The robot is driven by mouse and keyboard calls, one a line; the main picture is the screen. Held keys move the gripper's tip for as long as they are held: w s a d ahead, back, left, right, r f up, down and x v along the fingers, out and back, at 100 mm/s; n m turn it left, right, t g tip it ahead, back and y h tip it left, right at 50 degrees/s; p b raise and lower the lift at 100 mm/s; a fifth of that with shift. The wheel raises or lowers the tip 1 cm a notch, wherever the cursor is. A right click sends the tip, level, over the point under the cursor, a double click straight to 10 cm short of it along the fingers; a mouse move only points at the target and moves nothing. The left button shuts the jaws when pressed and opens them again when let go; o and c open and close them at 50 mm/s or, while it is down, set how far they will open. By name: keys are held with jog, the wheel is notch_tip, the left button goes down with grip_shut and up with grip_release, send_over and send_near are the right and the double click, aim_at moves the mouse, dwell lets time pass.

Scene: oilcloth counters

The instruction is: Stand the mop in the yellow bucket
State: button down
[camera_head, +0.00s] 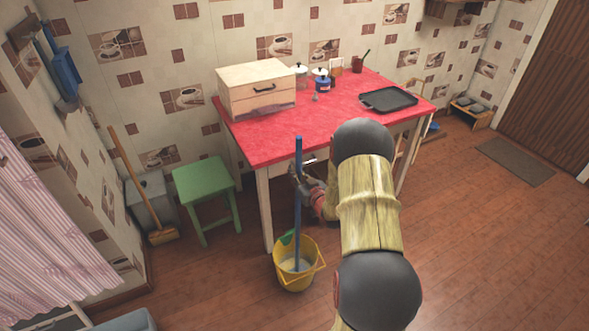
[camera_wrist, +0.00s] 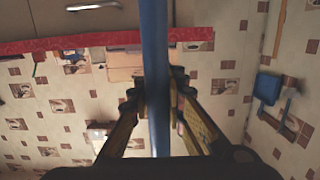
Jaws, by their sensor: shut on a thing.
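The mop shows as a long blue handle (camera_head: 298,180), close to upright, in the head view. Its lower end goes down inside the rim of the yellow bucket (camera_head: 295,277), which stands on the floor in front of the red table. The mop's head is hidden in the bucket, so I cannot tell whether it touches the bottom. My gripper (camera_head: 299,180) is shut on the handle at about its middle, above the bucket. The wrist view shows the blue handle (camera_wrist: 155,60) between the two fingers of my gripper (camera_wrist: 158,90).
The red-topped table (camera_head: 330,125) stands close behind the mop. A green stool (camera_head: 203,182) is left of the bucket, with a broom (camera_head: 135,180) and a grey bin (camera_head: 150,197) by the wall. The floor right of my arm is mostly clear.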

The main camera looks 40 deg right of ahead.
jog(key=shift+f, duration=0.15)
jog(key=c, duration=1.7)
grip_release()
jog(key=shift+o, duration=0.2)
jog(key=shift+f, duration=0.15)
jog(key=v, duration=1.2)
jog(key=shift+s, duration=0.1)
